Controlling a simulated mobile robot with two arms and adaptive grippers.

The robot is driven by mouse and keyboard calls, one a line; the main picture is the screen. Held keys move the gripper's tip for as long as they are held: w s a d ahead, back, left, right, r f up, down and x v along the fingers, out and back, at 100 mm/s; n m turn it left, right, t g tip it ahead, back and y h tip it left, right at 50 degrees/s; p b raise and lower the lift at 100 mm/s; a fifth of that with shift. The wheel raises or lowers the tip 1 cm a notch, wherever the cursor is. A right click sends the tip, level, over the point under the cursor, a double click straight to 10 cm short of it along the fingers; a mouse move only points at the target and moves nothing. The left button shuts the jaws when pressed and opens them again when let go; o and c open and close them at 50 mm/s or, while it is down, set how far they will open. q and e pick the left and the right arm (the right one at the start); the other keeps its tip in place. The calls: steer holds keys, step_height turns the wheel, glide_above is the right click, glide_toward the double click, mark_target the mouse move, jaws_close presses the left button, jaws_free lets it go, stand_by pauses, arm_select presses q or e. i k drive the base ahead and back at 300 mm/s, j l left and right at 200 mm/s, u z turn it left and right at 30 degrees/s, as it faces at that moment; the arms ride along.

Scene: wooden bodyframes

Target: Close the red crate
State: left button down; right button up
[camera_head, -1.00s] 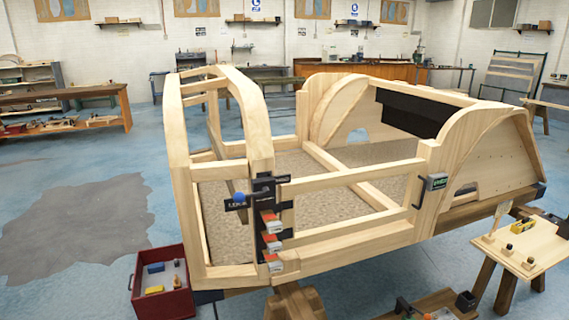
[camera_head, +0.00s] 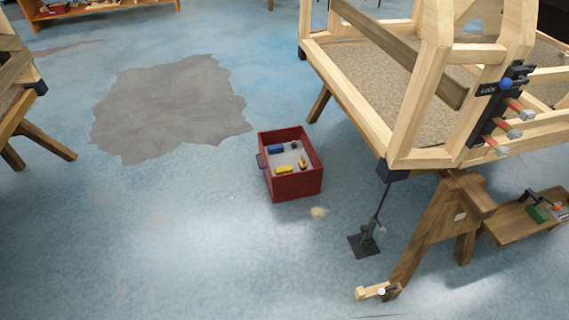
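The red crate (camera_head: 297,186) stands on the blue floor near the middle of the head view. Its top is open, and I see a pale inside with a blue item (camera_head: 276,149), yellow items (camera_head: 285,170) and a small dark item. A dark handle-like part (camera_head: 260,161) sits on its left side. I cannot make out a lid. Neither of my grippers is in view.
A wooden bodyframe (camera_head: 404,150) on trestle legs stands right of the crate, with a black lock plate (camera_head: 497,105). A dark stand (camera_head: 364,245) and a wooden piece (camera_head: 377,291) are on the floor below it. Floor left and in front of the crate is clear.

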mark_target(298, 184)
steer(key=j+z, duration=0.15)
steer(key=j, duration=0.45)
steer(key=i+j+z, duration=0.15)
steer(key=i+z, duration=0.25)
steer(key=i+j+z, duration=0.25)
steer(key=z, duration=0.15)
